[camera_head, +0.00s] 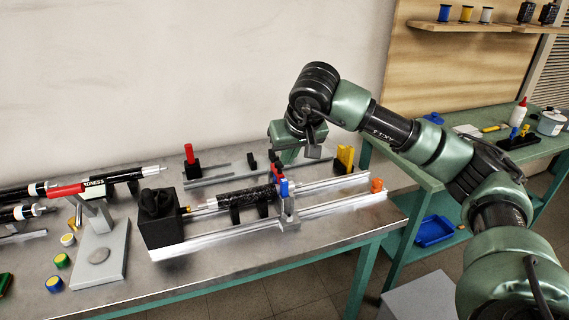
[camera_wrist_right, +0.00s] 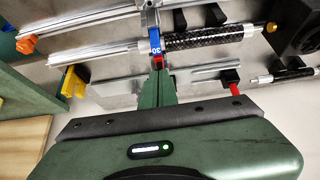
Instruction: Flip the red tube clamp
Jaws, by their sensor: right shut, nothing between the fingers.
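A red clamp part (camera_head: 277,169) stands on the bench rig at the right end of the black carbon tube (camera_head: 245,197). A blue part (camera_head: 284,187) is right beside it. My right gripper (camera_head: 280,160) reaches down from behind the rig and partly hides the red part. In the right wrist view its closed fingers (camera_wrist_right: 158,75) point at the red part (camera_wrist_right: 158,63), with the numbered blue part (camera_wrist_right: 155,42) just beyond. The fingertips are at or very near the red part; I cannot tell if they touch. Nothing is held. My left gripper is not in view.
Metal rails (camera_head: 335,204) run right to an orange block (camera_head: 376,185) and yellow blocks (camera_head: 345,157). A black box (camera_head: 160,225) is at the left end. A red lever on a black block (camera_head: 189,153) stands behind. A red-handled press (camera_head: 100,240) is at left.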

